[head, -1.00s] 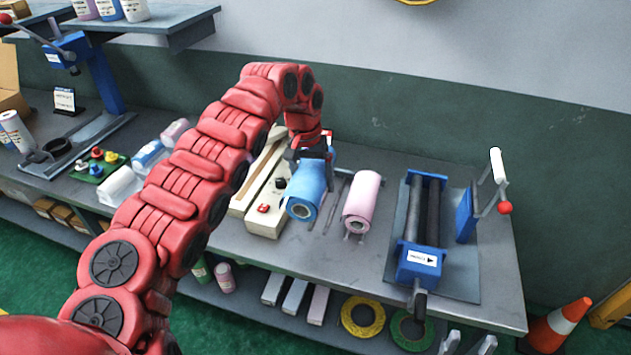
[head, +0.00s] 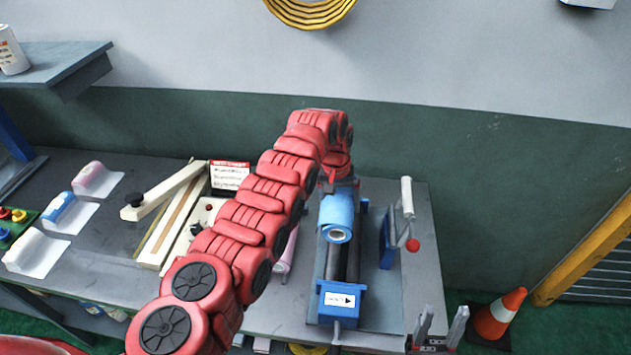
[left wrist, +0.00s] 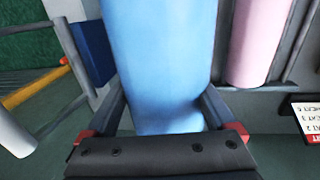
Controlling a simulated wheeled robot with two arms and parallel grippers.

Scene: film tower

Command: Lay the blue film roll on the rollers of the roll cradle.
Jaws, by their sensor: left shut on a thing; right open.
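The blue film roll (head: 337,213) is in my left gripper (head: 339,184), over the back part of the roll cradle (head: 340,303). In the left wrist view the blue roll (left wrist: 158,55) stands between the two fingers of the left gripper (left wrist: 162,108). The dark rollers (head: 343,263) show in front of the roll, which lies roughly along them. I cannot tell whether the roll touches them. My right gripper (head: 437,328) is open and empty at the lower right, off the bench's front corner.
A pink roll (head: 287,250) lies left of the cradle, mostly behind my left arm; it also shows in the left wrist view (left wrist: 258,40). A white-handled crank (head: 407,200) stands right of the cradle. An orange cone (head: 498,316) stands on the floor at right.

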